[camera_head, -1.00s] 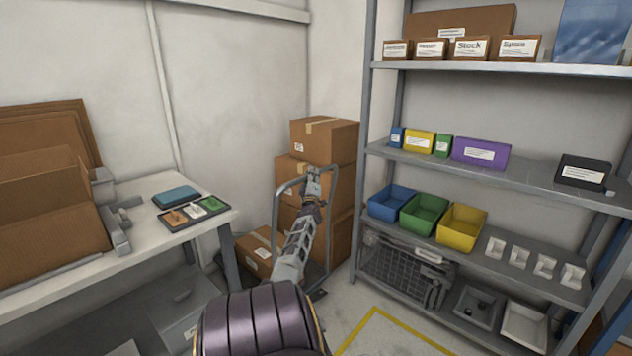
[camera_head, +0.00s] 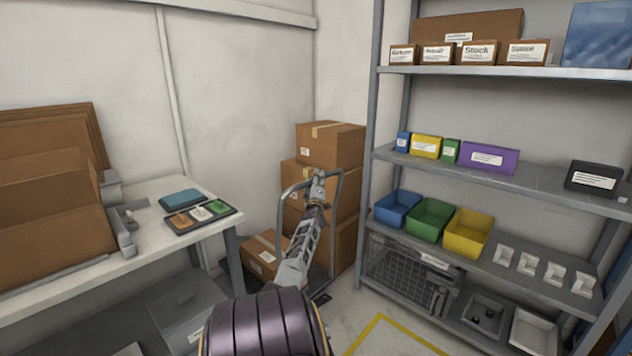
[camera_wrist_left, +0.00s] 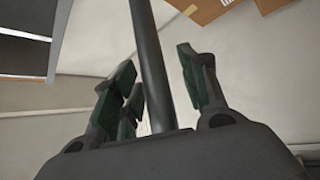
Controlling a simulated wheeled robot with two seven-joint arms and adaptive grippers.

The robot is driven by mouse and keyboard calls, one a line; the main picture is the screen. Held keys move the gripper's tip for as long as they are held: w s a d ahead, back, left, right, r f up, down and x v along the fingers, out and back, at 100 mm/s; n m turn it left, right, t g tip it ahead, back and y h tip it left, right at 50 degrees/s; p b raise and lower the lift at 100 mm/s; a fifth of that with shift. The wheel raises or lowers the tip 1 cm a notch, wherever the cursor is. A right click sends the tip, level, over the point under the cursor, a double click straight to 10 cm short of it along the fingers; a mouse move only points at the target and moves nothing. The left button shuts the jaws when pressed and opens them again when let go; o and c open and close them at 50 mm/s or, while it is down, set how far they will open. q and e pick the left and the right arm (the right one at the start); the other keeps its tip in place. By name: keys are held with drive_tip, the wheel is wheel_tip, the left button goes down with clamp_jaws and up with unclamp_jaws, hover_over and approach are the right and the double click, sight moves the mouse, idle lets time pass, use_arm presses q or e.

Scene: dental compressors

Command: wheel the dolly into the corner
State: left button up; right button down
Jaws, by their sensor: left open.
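The dolly (camera_head: 341,208) has a grey hoop handle and stands in the corner between the table and the shelf rack. Stacked cardboard boxes (camera_head: 331,146) stand at the dolly, behind its handle, with a smaller box (camera_head: 263,257) low to the left. My left gripper (camera_head: 318,180) is at the top bar of the handle. In the left wrist view the open fingers (camera_wrist_left: 158,90) stand on both sides of a dark bar (camera_wrist_left: 152,60), apart from it on the right side. Whether the left fingers touch the bar is unclear. My right gripper is out of view.
A white table (camera_head: 150,247) with cardboard, a tray (camera_head: 200,214) and a teal case (camera_head: 187,198) is at the left. A metal shelf rack (camera_head: 480,179) with coloured bins stands close on the right. Yellow tape (camera_head: 380,322) marks the floor in front.

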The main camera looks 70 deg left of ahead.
use_arm(q)
drive_tip(key=shift+f, duration=0.15)
drive_tip(key=shift+v, duration=0.85)
drive_tip(key=v, duration=1)
drive_tip(key=shift+s, duration=0.1)
drive_tip(key=shift+d, duration=0.1)
idle(0.4)
